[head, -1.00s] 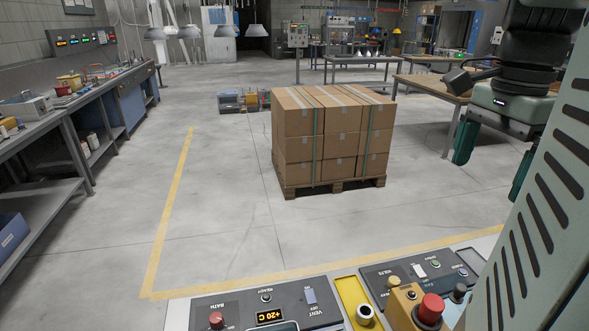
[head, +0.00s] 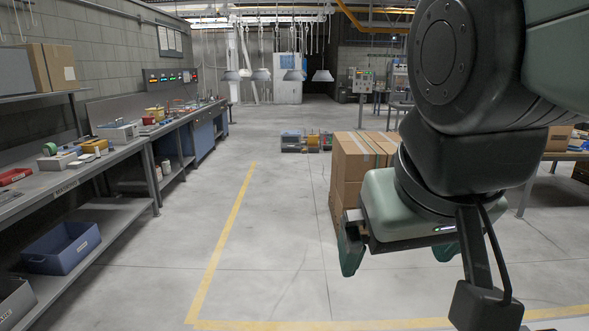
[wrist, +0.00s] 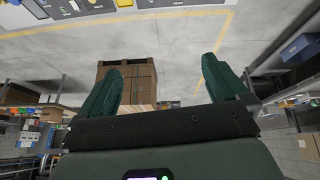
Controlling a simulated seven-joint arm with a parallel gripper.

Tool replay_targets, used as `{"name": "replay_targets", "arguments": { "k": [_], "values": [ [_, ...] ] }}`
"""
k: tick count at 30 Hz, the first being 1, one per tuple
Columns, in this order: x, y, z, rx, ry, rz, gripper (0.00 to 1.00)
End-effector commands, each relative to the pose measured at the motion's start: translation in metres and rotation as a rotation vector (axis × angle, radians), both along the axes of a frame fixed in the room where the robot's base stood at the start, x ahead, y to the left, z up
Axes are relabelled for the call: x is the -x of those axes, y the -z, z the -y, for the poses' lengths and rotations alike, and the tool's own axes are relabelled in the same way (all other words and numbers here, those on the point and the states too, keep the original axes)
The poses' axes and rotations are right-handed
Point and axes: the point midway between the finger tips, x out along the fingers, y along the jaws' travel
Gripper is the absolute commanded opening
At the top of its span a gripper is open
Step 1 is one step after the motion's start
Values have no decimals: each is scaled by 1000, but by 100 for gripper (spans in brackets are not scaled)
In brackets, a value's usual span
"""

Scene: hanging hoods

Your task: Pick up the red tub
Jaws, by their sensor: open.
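A small red object (head: 148,120) sits on the long left workbench in the head view, by a yellow tub (head: 155,113). It may be the red tub, but it is too small to tell. A flatter red item (head: 14,176) lies on the nearer bench at the left edge. My gripper (head: 398,255) is in front of the stacked boxes, well to the right of both red things. Its two green fingers stand wide apart and empty, as the wrist view (wrist: 161,66) also shows. No red tub can be made out in the wrist view.
Strapped cardboard boxes (head: 350,165) stand on the floor, partly hidden by my arm. A blue bin (head: 62,248) is on the left lower shelf. Several hoods (head: 261,74) hang at the back. The floor inside the yellow line (head: 232,225) is clear between bench and boxes.

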Motion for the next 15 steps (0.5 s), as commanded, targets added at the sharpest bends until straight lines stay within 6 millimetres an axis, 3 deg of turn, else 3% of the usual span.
{"name": "replay_targets", "arguments": {
  "k": [2, 6, 15],
  "values": [
    [14, 12, 3, -42, 20, 1, 98],
    [22, 21, 4, -73, 34, -2, 77],
    [21, 21, 4, -73, 37, -3, 76]
  ]
}}
